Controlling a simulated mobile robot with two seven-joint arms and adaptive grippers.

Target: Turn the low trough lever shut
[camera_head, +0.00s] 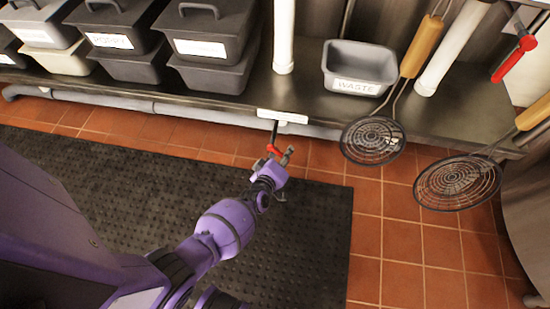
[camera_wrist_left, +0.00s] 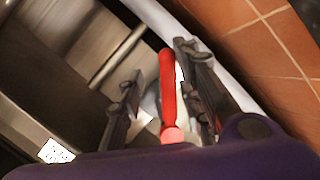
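The low trough lever (camera_head: 272,149) is red and sits under the front edge of the steel counter, below a white label. My left gripper (camera_head: 280,155) is at this lever, with its arm reaching up from the bottom of the head view. In the left wrist view the red lever (camera_wrist_left: 168,90) stands between the two dark fingers of the left gripper (camera_wrist_left: 160,75). The fingers are apart, with a clear gap on the lever's left side and the right finger close to it. Whether that finger touches it I cannot tell. My right gripper is out of view.
A second red lever (camera_head: 515,58) is at the upper right. A grey waste bin (camera_head: 358,68), lidded dark bins (camera_head: 213,48) and skimmers (camera_head: 373,140) are on or over the counter (camera_head: 300,95). A black mat (camera_head: 310,230) covers part of the tiled floor.

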